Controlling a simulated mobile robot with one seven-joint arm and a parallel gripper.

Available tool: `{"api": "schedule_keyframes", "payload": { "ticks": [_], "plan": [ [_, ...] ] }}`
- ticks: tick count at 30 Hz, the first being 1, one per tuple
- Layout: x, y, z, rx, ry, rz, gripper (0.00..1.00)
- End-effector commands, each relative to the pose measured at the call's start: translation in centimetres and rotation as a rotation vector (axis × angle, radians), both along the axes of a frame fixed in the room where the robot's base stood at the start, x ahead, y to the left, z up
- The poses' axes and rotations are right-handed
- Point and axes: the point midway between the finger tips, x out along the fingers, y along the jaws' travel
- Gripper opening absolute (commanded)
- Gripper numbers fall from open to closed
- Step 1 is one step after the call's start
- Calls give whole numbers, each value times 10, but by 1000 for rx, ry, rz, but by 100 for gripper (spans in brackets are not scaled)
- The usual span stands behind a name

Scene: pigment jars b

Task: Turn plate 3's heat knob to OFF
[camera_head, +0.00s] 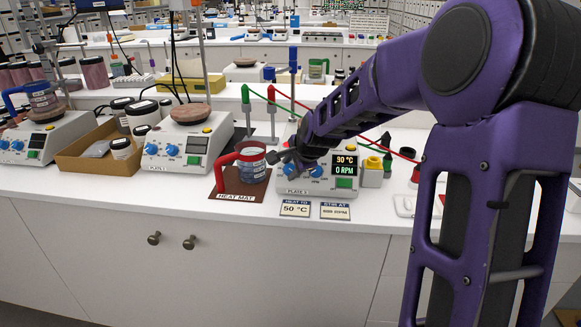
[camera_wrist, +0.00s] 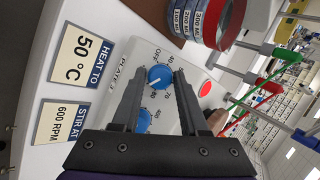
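Plate 3 (camera_head: 331,187) is a white hot plate with a display reading 90 °C and 0 RPM. In the wrist view its white front panel (camera_wrist: 190,62) shows the upper blue heat knob (camera_wrist: 160,77), with marks and the word OFF beside it. Its white pointer line is turned away from OFF. A second blue knob (camera_wrist: 143,121) sits lower, partly between my fingers. My gripper (camera_wrist: 158,73) is open, with one dark finger on each side of the heat knob. I cannot tell whether either finger touches it. In the head view my gripper (camera_head: 284,161) partly covers the knobs.
A beaker with a red handle (camera_head: 251,163) stands on the heat mat (camera_head: 237,196) left of plate 3. Cards reading HEAT TO 50 °C (camera_head: 296,208) and STIR AT 600 RPM (camera_head: 335,211) lie in front. Red and green stands (camera_head: 272,118) rise behind. Another hot plate (camera_head: 187,149) stands left.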

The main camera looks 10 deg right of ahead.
Motion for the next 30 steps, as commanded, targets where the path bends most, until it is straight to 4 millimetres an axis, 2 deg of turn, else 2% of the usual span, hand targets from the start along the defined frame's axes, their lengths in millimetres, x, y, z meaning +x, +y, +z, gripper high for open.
{"api": "schedule_keyframes", "payload": {
  "ticks": [1, 6, 7, 20, 30],
  "plan": [
    [0, 0, 0, 0, 0, 0, 33],
    [0, 0, 0, 0, 0, 0, 2],
    [0, 0, 0, 0, 0, 0, 0],
    [1, 1, 1, -36, 11, 39, 0],
    [2, 2, 3, -204, 65, 211, 0]
  ]
}}
